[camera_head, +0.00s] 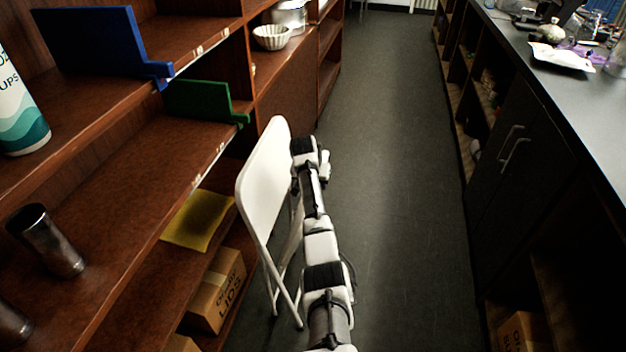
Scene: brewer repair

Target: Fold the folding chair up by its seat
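The white folding chair (264,180) stands on the floor beside the left shelves, in the middle of the head view. One broad white panel faces me, with thin legs below it that reach the floor. The legs look set at a narrow angle. My arm covers the chair's right side, so I cannot tell how far the seat is folded. My gripper (324,166) is at the far end of my arm, close to the right of the panel's upper part. Its fingers are too small and hidden to show whether they are open or touch the chair.
Brown shelves (110,190) line the left, with a blue bookend (95,40), a green bookend (200,101), a metal cup (48,243) and a cardboard box (217,290). A dark counter (590,110) with cabinets lines the right. The grey aisle floor (400,150) between is clear.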

